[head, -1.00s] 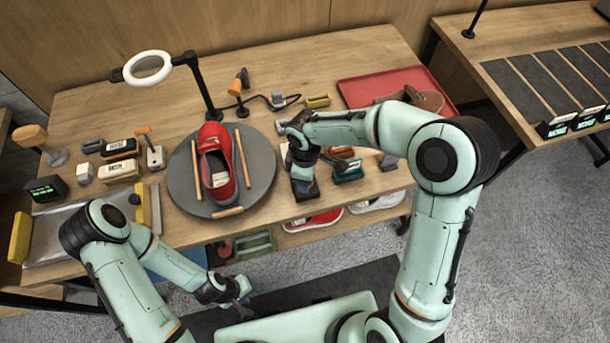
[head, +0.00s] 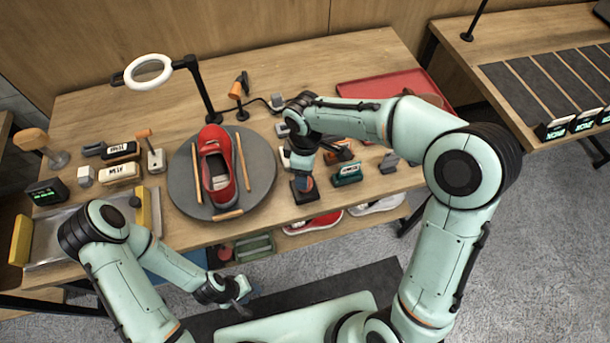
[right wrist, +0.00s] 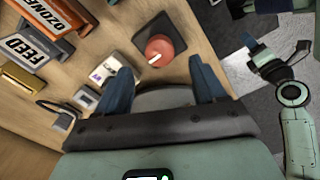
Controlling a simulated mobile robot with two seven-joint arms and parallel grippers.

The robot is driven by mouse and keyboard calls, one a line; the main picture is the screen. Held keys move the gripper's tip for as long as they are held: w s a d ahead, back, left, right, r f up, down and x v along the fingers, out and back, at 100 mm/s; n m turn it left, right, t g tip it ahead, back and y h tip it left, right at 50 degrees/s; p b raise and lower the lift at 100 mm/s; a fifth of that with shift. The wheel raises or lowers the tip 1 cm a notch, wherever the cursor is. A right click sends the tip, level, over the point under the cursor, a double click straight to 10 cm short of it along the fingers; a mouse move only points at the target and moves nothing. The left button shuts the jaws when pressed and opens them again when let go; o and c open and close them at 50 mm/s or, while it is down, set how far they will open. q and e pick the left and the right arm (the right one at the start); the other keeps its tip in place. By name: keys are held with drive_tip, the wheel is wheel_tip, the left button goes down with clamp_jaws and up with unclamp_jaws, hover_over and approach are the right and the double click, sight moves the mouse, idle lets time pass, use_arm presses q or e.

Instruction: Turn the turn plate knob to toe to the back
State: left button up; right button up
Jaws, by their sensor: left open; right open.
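The round grey turn plate (head: 262,185) lies on the table and bears a red sneaker (head: 212,136). The red knob (right wrist: 159,48) with a white mark sits on a dark square base (right wrist: 168,25), right of the plate. In the head view my right gripper (head: 303,180) is over the base and largely hides the knob. In the right wrist view its blue fingers are open, one on either side of the knob's line, apart from it. My left gripper (head: 243,290) is open and empty in front of the table.
Wooden sticks (head: 242,162) lie beside the sneaker on the plate. A ring lamp (head: 148,71) stands behind. A green block (head: 347,174) and small boxes lie close to the right gripper. A red tray (head: 375,91) is at the back right.

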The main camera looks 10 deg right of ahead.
wheel_tip(320, 180, up, 7)
idle(0.3)
idle(0.5)
